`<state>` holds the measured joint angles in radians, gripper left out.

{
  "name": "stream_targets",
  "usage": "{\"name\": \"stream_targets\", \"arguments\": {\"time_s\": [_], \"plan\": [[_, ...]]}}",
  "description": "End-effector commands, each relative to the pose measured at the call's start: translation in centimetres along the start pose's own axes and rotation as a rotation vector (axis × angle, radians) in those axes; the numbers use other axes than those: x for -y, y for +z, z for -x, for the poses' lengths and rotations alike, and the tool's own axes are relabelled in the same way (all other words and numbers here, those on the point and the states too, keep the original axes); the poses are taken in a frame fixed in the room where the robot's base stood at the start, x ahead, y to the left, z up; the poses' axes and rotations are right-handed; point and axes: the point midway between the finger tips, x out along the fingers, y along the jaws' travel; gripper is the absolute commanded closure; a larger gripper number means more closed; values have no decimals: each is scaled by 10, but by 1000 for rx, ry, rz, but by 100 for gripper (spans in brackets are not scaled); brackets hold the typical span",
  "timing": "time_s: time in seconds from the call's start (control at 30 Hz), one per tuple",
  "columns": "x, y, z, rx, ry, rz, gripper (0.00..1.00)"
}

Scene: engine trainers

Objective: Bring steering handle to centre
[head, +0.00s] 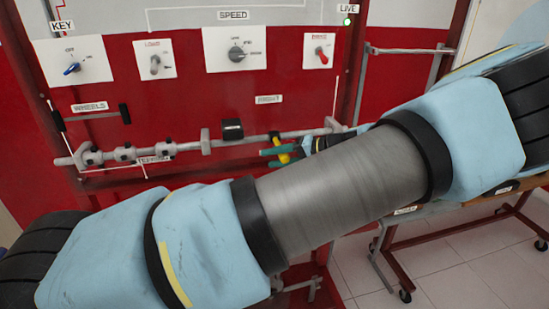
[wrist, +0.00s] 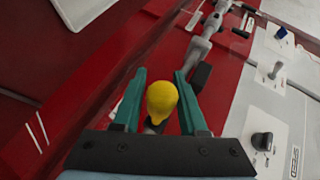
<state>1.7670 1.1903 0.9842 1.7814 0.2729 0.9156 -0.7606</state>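The steering handle looks to be the yellow-ended lever (head: 283,158) near the right end of the grey rod (head: 178,146) on the red panel. It hangs down from a dark clamp on the rod, and the teal fingers partly cover it. In the wrist view its rounded yellow knob (wrist: 162,100) lies between the two fingers, with narrow gaps seeming to show on both sides. My gripper (head: 266,158) is open around the knob, and its fingers also show in the wrist view (wrist: 160,73). Whether a finger touches the knob is hard to tell.
Above the rod are a blue key switch (head: 72,68), a grey lever (head: 155,64), a speed knob (head: 236,54) and a red switch (head: 322,55). A black block (head: 232,129) sits on the rod beside the handle. A wheeled red frame (head: 470,226) stands at right.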

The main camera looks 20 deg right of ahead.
Motion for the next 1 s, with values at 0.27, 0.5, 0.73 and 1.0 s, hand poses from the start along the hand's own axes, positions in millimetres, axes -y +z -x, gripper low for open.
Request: {"name": "stream_targets", "arguments": {"time_s": [0.27, 0.5, 0.73, 1.0], "plan": [[0, 0, 0, 0, -1, 1, 37], [-1, 0, 6, -1, 1, 2, 37], [-4, 0, 44, -4, 4, 3, 37], [-2, 0, 92, -3, 2, 2, 37]]}}
